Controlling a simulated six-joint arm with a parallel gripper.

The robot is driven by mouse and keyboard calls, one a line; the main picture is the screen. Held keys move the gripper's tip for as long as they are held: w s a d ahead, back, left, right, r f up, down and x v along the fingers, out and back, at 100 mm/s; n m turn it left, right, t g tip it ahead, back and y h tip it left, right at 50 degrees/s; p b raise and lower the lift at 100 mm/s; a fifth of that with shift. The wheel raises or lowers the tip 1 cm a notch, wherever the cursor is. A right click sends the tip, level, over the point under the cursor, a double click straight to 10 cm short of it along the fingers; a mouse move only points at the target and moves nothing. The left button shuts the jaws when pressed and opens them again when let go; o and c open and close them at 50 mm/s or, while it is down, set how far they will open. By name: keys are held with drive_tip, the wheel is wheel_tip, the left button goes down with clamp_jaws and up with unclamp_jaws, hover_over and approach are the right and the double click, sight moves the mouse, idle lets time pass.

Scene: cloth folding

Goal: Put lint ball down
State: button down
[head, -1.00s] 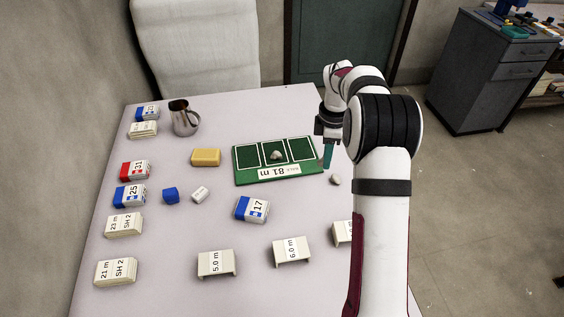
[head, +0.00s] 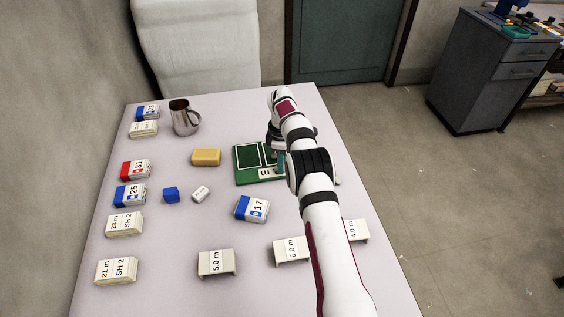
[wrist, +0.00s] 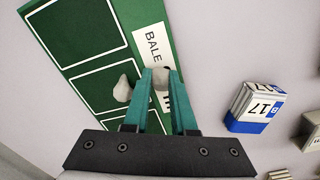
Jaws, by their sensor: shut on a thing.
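My gripper (head: 280,162) has teal fingers, and in the wrist view its tips (wrist: 160,78) are shut on a pale grey lint ball (wrist: 160,76). The held ball is over the near side of the green board (head: 246,178), by its white BALE label (wrist: 150,40). Another pale lint ball (wrist: 123,88) lies on the board just left of the fingers. Whether the held ball touches the board cannot be told. In the head view my arm hides the board's right part and both balls.
A blue-and-white 17 block (head: 252,208) lies in front of the board. A yellow block (head: 206,157) and a metal jug (head: 184,117) stand to the left. Pale stands (head: 291,250) line the front.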

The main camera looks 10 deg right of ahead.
drive_tip(key=c, duration=0.8)
unclamp_jaws()
drive_tip(key=s+a+r+m, duration=0.1)
drive_tip(key=s+r+m, duration=0.15)
drive_tip(key=r, duration=0.75)
drive_tip(key=s+r+m, duration=0.2)
drive_tip(key=s+r, duration=0.1)
drive_tip(key=r, duration=0.8)
drive_tip(key=s+a+r+m+y, duration=0.1)
drive_tip(key=s+r+m, duration=0.2)
drive_tip(key=s, duration=0.4)
drive_tip(key=s+a+r+m, duration=0.1)
drive_tip(key=s+r+m, duration=0.15)
drive_tip(key=s, duration=0.45)
drive_tip(key=s+f+m, duration=0.2)
drive_tip(key=s+m, duration=0.1)
drive_tip(key=s, duration=0.5)
drive_tip(key=s+a+f+m, duration=0.1)
drive_tip(key=s+f+m, duration=0.1)
drive_tip(key=s, duration=0.6)
drive_tip(key=s+a+f+m+y, duration=0.1)
drive_tip(key=s+m, duration=0.3)
drive_tip(key=s, duration=0.5)
drive_tip(key=shift+s+f, duration=0.1)
drive_tip(key=shift+f, duration=0.55)
